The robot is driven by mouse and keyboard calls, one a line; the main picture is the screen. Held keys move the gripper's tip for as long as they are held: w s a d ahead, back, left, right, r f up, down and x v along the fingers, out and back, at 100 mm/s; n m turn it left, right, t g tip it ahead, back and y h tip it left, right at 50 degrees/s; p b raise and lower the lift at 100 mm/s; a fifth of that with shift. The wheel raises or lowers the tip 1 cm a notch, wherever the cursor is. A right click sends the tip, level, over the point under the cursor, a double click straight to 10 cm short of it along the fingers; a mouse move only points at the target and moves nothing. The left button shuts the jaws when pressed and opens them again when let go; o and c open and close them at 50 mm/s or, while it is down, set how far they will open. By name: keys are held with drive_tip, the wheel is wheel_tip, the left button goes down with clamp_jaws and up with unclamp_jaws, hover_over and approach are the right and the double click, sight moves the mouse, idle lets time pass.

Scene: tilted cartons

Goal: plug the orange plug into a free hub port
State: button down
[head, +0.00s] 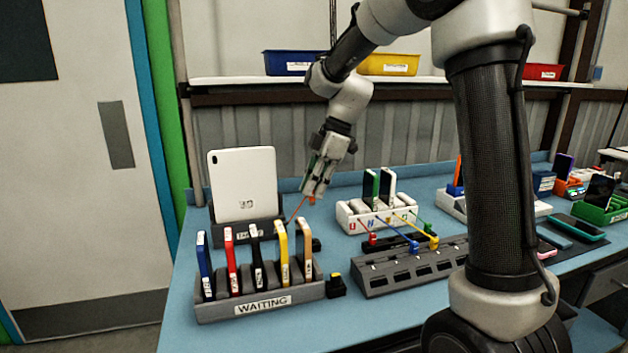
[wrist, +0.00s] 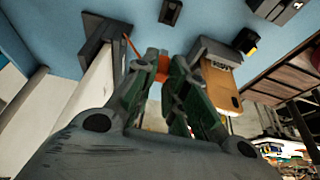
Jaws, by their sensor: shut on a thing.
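My gripper (head: 313,190) points down above the blue bench, beside the white tablet. It is shut on the orange plug (head: 312,200), which shows between the green-padded fingers in the wrist view (wrist: 162,68). An orange cable (head: 296,211) runs from it toward the tablet's dark stand. A grey block with a row of square openings (head: 372,290) lies at the middle front, apart from my gripper. Red (head: 372,239), blue (head: 414,247), yellow (head: 434,243) and green plugs sit at a dark strip behind it. I cannot tell which openings are hub ports.
The white tablet (head: 243,183) stands upright at left. A grey WAITING rack (head: 225,310) holds several upright phones. A black block with a yellow top (head: 336,286) sits beside it. A white lettered dock (head: 350,222) holds devices right of my gripper. Bins line the shelf above.

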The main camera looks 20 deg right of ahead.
sight(314, 201)
drive_tip(key=shift+f, duration=1.75)
drive_tip(key=s+d, duration=0.4)
drive_tip(key=s, duration=0.3)
drive_tip(key=s+d, duration=0.5)
drive_tip(key=s, duration=0.3)
idle(0.5)
idle(0.4)
drive_tip(key=shift+f, duration=2.5)
drive_tip(key=shift+f, duration=0.7)
drive_tip(key=c, duration=1.4)
unclamp_jaws()
